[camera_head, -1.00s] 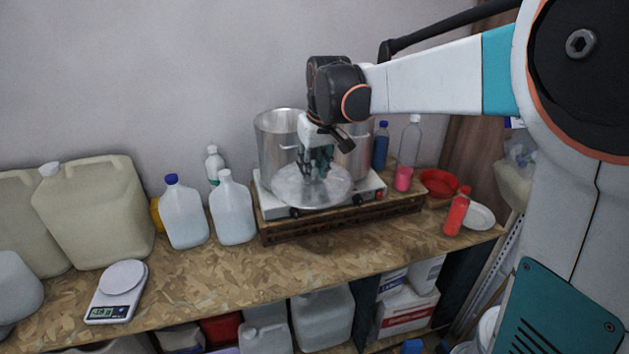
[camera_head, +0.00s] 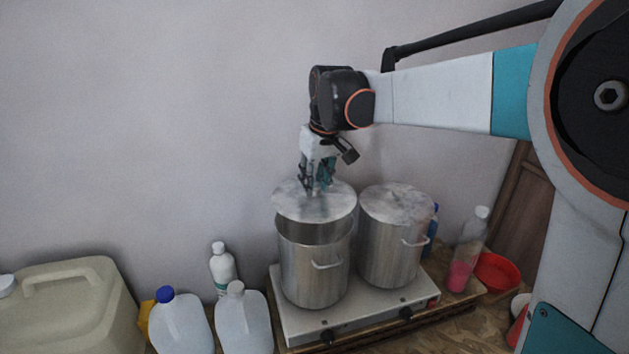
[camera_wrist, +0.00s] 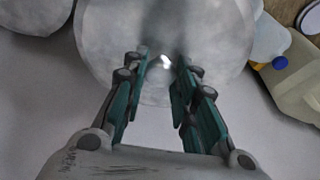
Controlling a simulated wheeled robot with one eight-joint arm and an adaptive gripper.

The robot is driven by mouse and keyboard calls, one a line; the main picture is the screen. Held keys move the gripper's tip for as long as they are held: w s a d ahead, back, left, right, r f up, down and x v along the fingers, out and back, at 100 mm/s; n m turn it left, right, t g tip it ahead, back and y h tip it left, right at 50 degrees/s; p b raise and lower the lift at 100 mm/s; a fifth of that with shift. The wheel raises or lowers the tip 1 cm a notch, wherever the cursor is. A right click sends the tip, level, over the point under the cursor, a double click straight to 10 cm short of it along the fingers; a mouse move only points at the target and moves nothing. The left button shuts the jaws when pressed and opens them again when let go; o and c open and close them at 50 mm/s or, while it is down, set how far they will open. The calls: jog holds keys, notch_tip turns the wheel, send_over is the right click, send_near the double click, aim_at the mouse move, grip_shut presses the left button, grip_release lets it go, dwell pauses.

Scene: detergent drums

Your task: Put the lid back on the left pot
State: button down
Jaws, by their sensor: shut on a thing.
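The lid (camera_head: 335,208) is a round grey metal disc held by my gripper (camera_head: 319,187). It hangs above the left pot (camera_head: 310,275), a steel pot with a side handle. A dark strip of the pot's opening shows below the lid's front edge, so the lid is apart from the rim at the front. The knob is mostly hidden between the fingers. The right pot (camera_head: 390,250) has its own lid (camera_head: 398,203) on.
Both pots stand on a white hot plate (camera_head: 365,318). Bottles and jugs (camera_head: 245,325) stand to the left, with a large beige canister (camera_head: 70,310). A pink-filled bottle (camera_head: 468,255) and a red bowl (camera_head: 497,272) are at the right. The wall is close behind.

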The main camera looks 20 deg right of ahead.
aim_at(316, 196)
jog(key=shift+w, duration=0.1)
jog(key=shift+f+b, duration=0.4)
jog(key=shift+f, duration=0.15)
notch_tip(316, 196, down, 2)
jog(key=shift+f+b, duration=0.1)
jog(key=shift+b, duration=0.55)
jog(key=shift+f+b, duration=0.95)
jog(key=shift+f, duration=0.55)
jog(key=shift+f+b, duration=0.15)
jog(key=shift+b, duration=0.15)
dwell(0.4)
jog(key=c, duration=1.2)
grip_release()
